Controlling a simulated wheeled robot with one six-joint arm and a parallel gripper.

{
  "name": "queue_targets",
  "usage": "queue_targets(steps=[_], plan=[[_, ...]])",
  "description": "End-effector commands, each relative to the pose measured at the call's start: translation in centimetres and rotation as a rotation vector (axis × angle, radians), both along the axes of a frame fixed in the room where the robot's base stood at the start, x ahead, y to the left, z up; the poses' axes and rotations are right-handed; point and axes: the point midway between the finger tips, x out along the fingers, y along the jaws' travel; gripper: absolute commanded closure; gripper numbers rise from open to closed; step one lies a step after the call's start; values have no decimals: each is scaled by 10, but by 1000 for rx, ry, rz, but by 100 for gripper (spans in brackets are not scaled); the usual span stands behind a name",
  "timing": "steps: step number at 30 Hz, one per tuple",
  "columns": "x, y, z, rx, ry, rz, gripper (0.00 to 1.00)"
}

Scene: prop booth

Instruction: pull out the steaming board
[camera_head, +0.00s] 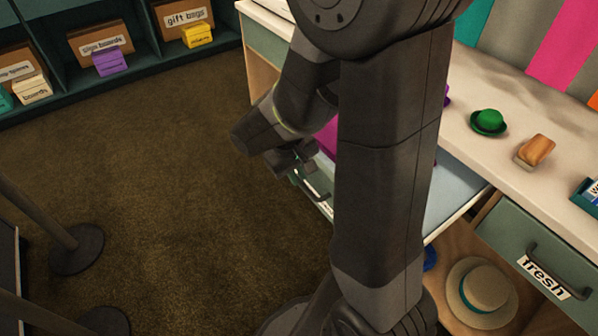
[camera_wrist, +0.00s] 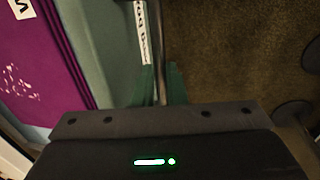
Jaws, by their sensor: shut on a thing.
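The steaming board (camera_head: 457,190) is a pale blue-grey panel with a light edge, standing out from the counter front. My arm hides much of it. A purple item lies on it, partly hidden (camera_head: 329,138); it also shows in the wrist view (camera_wrist: 50,70) with a pale print. My gripper (camera_head: 298,166) is at the board's outer front. In the wrist view my gripper (camera_wrist: 161,82) has its green fingers closed around the dark bar handle (camera_wrist: 156,45), beside a white label that is too oblique to read.
A drawer marked "fresh" (camera_head: 530,250) is shut at the right, above a shelf with a straw hat (camera_head: 485,290). Posts stand at the left; the carpet between is clear.

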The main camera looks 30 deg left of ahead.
Motion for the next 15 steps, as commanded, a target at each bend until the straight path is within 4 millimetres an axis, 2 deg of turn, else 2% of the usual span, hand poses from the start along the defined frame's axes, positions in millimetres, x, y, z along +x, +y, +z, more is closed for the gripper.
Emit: queue_targets(steps=[2,3,6,15], plan=[[0,1,0,3,-1,1,100],[0,1,0,3,-1,1,87],[0,1,0,2,-1,0,67],[0,0,1,2,-1,1,67]])
